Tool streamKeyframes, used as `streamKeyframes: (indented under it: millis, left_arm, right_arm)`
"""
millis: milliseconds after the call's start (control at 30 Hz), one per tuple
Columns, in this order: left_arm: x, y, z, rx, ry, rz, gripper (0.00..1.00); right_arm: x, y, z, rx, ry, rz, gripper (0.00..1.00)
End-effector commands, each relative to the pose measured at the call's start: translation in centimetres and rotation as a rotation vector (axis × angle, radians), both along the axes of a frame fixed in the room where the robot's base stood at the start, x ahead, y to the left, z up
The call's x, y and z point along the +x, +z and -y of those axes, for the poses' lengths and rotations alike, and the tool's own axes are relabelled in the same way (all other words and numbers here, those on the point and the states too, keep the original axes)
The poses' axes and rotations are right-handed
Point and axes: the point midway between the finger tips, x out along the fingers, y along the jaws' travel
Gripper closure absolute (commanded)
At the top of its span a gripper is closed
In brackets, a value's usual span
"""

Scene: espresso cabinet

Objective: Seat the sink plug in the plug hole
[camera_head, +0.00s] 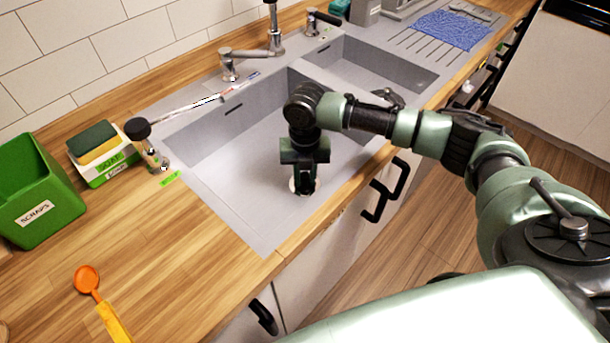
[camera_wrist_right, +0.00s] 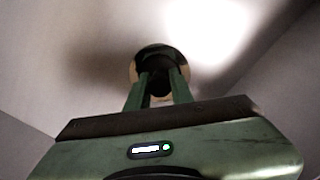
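My right gripper (camera_head: 303,180) points straight down inside the left sink basin (camera_head: 240,190), close above its floor. In the right wrist view my right gripper (camera_wrist_right: 160,84) has its two fingers closed around the middle of the dark round sink plug (camera_wrist_right: 158,54). A pale metallic rim shows around the plug; I cannot tell whether it belongs to the plug or the plug hole. In the head view only a pale edge shows under the fingertips. The plug hole is not clearly seen, so whether the plug sits in it cannot be told. My left gripper is not in view.
The basin walls surround my right gripper; its floor is otherwise bare. A tap (camera_head: 272,40) stands behind.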

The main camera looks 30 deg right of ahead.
Motion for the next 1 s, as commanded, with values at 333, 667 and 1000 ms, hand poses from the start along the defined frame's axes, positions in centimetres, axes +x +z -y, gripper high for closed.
streamKeyframes:
  millis: [333,667,1000]
  left_arm:
    - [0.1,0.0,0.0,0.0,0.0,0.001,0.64]
    - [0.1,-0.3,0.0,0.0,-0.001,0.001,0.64]
    - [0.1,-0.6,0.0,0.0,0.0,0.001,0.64]
  right_arm:
    - [0.0,0.1,0.0,0.0,0.0,0.0,0.58]
    - [0.1,4.1,0.0,0.0,0.001,0.004,0.58]
    - [0.1,10.7,0.0,0.0,0.0,0.002,0.58]
